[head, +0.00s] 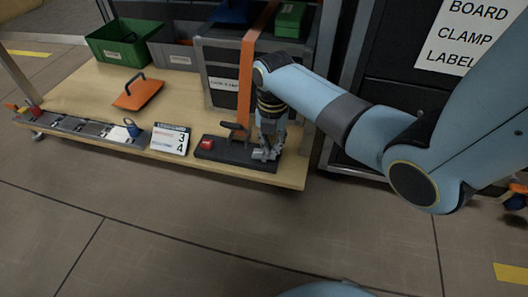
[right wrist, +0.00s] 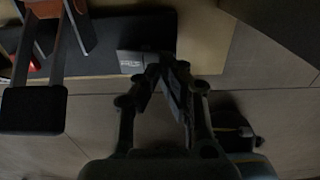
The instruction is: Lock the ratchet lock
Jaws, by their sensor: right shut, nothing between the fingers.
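The ratchet lock is a dark base (head: 236,154) at the front edge of the cart, with a red block (head: 206,144) at its left end and a dark handle (head: 234,127) standing up from it. An orange strap (head: 246,85) runs up from behind it over a grey case. A small grey labelled block (right wrist: 136,62) is on the base. My right gripper (head: 266,154) is shut and empty at the base's right end; its fingertips (right wrist: 164,63) are beside the grey block, contact unclear. My left gripper is out of view.
An orange handled plate (head: 138,94) lies on the wooden top (head: 180,98). Green (head: 118,50) and grey bins stand behind. Open floor lies in front.

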